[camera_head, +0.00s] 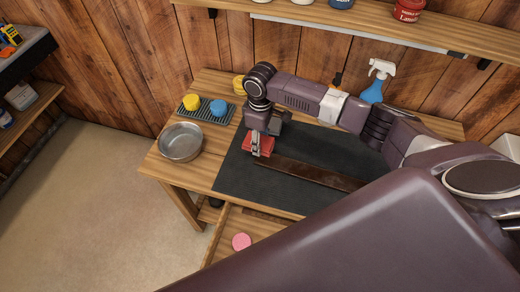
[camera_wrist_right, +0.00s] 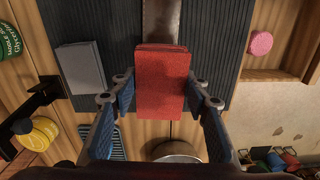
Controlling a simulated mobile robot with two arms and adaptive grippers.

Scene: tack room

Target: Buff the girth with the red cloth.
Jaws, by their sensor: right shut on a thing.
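The girth (camera_head: 310,173) is a long dark brown strap lying flat on the dark mat (camera_head: 238,178) on the wooden bench. It also shows at the top of the right wrist view (camera_wrist_right: 162,20). My right gripper (camera_head: 258,151) is over the girth's left end, pointing down. It is shut on the folded red cloth (camera_head: 262,141), which fills the space between the fingers in the right wrist view (camera_wrist_right: 162,85). The cloth overlaps the girth's end in that view; I cannot tell whether they touch. My left gripper is not in view.
A metal bowl (camera_head: 181,142) and a rack (camera_head: 208,118) with yellow and blue round pieces stand on the left. A blue spray bottle (camera_head: 375,85) stands at the back. A pink round piece (camera_head: 241,241) lies in the open drawer in front. A grey block (camera_wrist_right: 80,68) lies near the cloth.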

